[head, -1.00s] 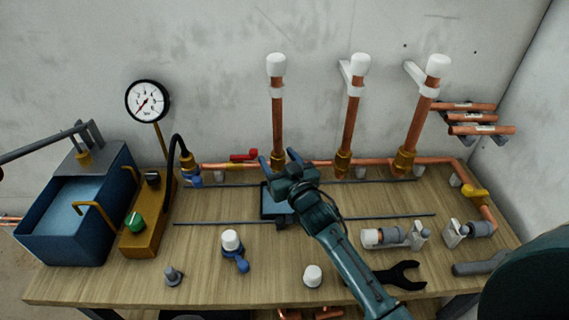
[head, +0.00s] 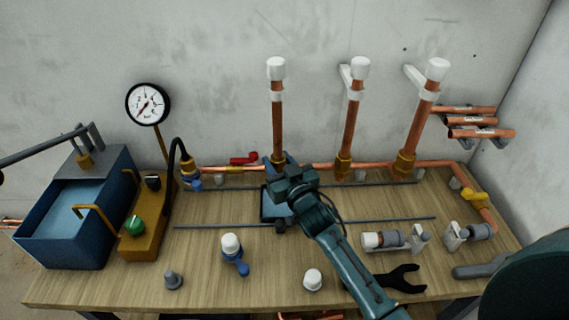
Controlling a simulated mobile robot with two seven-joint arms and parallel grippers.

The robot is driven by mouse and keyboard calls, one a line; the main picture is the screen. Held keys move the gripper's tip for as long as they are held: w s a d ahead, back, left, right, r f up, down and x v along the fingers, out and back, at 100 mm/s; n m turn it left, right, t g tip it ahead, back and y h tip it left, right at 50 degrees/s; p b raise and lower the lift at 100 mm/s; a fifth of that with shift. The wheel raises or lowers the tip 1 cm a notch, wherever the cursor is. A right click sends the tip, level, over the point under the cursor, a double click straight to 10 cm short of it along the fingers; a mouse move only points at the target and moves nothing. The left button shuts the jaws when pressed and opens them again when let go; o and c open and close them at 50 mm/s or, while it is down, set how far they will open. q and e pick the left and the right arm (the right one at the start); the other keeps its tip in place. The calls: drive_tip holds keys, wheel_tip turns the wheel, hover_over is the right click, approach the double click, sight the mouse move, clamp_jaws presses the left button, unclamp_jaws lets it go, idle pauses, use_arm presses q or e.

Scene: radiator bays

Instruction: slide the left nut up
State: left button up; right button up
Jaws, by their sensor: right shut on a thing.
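The left nut (head: 268,164) is brass and sits at the foot of the left upright copper pipe (head: 277,120), by the horizontal copper pipe. My right gripper (head: 279,162) reaches up from the lower right and is shut on this nut. Its fingers and body hide most of the nut. The middle nut (head: 343,165) and right nut (head: 404,163) sit low on their own upright pipes. My left gripper is out of view.
A pressure gauge (head: 147,103) and blue water tank (head: 75,213) stand at the left. A red valve handle (head: 243,158) is just left of the nut. Caps, fittings and a black wrench (head: 401,279) lie on the wooden bench. The wall is close behind the pipes.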

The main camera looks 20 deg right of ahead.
sight(280, 139)
drive_tip(key=shift+r+p, duration=1.1)
drive_tip(key=shift+r, duration=0.5)
drive_tip(key=shift+r+p, duration=0.4)
drive_tip(key=shift+r, duration=1.95)
drive_tip(key=o, duration=0.8)
drive_tip(key=s, duration=0.7)
drive_tip(key=shift+d, duration=0.4)
drive_tip(key=shift+f, duration=0.1)
